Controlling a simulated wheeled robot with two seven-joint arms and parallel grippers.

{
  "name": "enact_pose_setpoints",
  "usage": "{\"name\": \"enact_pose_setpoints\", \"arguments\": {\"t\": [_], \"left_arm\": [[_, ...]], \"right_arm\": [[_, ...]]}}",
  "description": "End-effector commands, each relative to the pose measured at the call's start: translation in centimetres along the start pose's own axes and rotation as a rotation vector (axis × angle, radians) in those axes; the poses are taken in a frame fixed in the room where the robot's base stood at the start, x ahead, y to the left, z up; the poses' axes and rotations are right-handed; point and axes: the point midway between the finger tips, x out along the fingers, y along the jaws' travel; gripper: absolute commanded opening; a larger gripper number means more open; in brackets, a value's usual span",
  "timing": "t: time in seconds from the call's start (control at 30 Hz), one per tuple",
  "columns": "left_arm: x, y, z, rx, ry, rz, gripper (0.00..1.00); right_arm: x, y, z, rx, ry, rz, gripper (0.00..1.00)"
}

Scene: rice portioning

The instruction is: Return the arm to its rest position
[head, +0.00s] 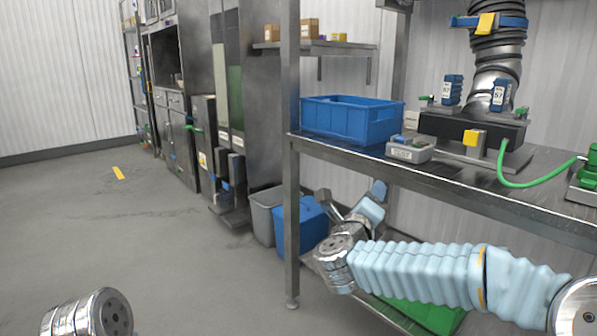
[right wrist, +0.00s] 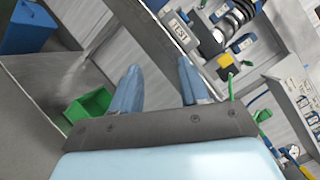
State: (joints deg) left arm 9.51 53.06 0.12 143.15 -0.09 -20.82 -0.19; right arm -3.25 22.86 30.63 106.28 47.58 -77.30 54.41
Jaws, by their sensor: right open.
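My right arm (head: 420,272), in a pale blue ribbed sleeve, comes in from the right of the head view. Its gripper (head: 360,203) is in front of the steel workbench (head: 450,183), below the level of its top. In the right wrist view the gripper (right wrist: 158,82) has its two blue fingers spread well apart, with nothing between them. A metal link of my left arm (head: 90,314) shows at the bottom left of the head view; the left gripper is out of view.
A blue crate (head: 350,121) and a grey labelled box (head: 410,151) stand on the workbench. A blue bin (head: 300,222) and a grey bin (head: 266,211) stand on the floor behind the bench leg (head: 291,230). A green crate (head: 428,315) is low under the arm. Floor at left is clear.

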Motion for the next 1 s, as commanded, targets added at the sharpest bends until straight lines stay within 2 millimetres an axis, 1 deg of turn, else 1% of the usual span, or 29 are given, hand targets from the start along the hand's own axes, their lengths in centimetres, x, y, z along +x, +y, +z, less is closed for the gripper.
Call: {"name": "enact_pose_setpoints", "arguments": {"t": [0.03,0.07,0.1,0.13,0.17,0.2,0.27,0.3,0.37,0.4,0.47,0.5,0.57,0.6,0.63,0.67,0.7,0.8,0.9,1.0], "left_arm": [[-0.3,0.2,0.0,0.001,-0.001,0.001,0.38],[-0.4,0.2,0.0,0.001,-0.001,0.001,0.38],[-0.5,0.3,0.1,0.002,-0.002,0.002,0.38],[-0.6,0.4,0.1,0.002,-0.002,0.002,0.38],[-0.7,0.4,0.1,0.003,-0.003,0.003,0.38],[-0.8,0.5,0.1,0.003,-0.004,0.003,0.38],[-0.9,0.6,0.1,0.004,-0.005,0.004,0.38],[-1.0,0.7,0.2,0.004,-0.005,0.005,0.38],[-1.2,0.8,0.2,0.005,-0.006,0.005,0.38],[-1.3,0.9,0.2,0.006,-0.007,0.006,0.38],[-1.4,1.0,0.3,0.007,-0.008,0.007,0.38],[-1.5,1.1,0.3,0.007,-0.008,0.007,0.38],[-1.6,1.2,0.3,0.008,-0.009,0.008,0.38],[-1.7,1.2,0.3,0.008,-0.01,0.008,0.38],[-1.8,1.3,0.3,0.009,-0.01,0.009,0.38],[-1.8,1.3,0.4,0.009,-0.011,0.009,0.38],[-1.9,1.4,0.4,0.009,-0.011,0.01,0.38],[-2.0,1.5,0.4,0.01,-0.012,0.01,0.38],[-2.0,1.5,0.4,0.011,-0.013,0.011,0.38],[-2.0,1.6,0.4,0.011,-0.013,0.011,0.38]], "right_arm": [[0.5,3.9,-1.1,-0.129,-0.039,0.069,0.45],[0.5,6.3,-1.7,-0.212,-0.071,0.113,0.45],[0.4,9.6,-2.8,-0.326,-0.118,0.176,0.45],[0.2,12.1,-3.8,-0.41,-0.155,0.225,0.45],[-0.3,14.5,-4.8,-0.49,-0.193,0.274,0.45],[-1.1,17.7,-6.3,-0.592,-0.245,0.343,0.45],[-2.7,22.1,-8.8,-0.736,-0.328,0.445,0.45],[-4.1,24.8,-10.6,-0.826,-0.388,0.515,0.45],[-6.7,28.5,-13.5,-0.949,-0.483,0.623,0.45],[-8.6,30.7,-15.4,-1.025,-0.551,0.694,0.45],[-11.9,33.6,-18.5,-1.126,-0.659,0.804,0.45],[-14.3,35.2,-20.6,-1.184,-0.735,0.875,0.45],[-18.1,37.0,-23.6,-1.26,-0.857,0.983,0.45],[-20.7,37.9,-25.5,-1.299,-0.939,1.05,0.45],[-22.6,38.4,-26.9,-1.324,-1.001,1.097,0.45],[-24.4,38.7,-28.1,-1.343,-1.062,1.142,0.45],[-26.7,38.9,-29.6,-1.362,-1.137,1.194,0.45],[-31.3,38.9,-32.4,-1.384,-1.297,1.296,0.45],[-34.1,38.5,-34.0,-1.387,-1.401,1.355,0.45],[-35.4,38.3,-34.7,-1.385,-1.449,1.38,0.45]]}}
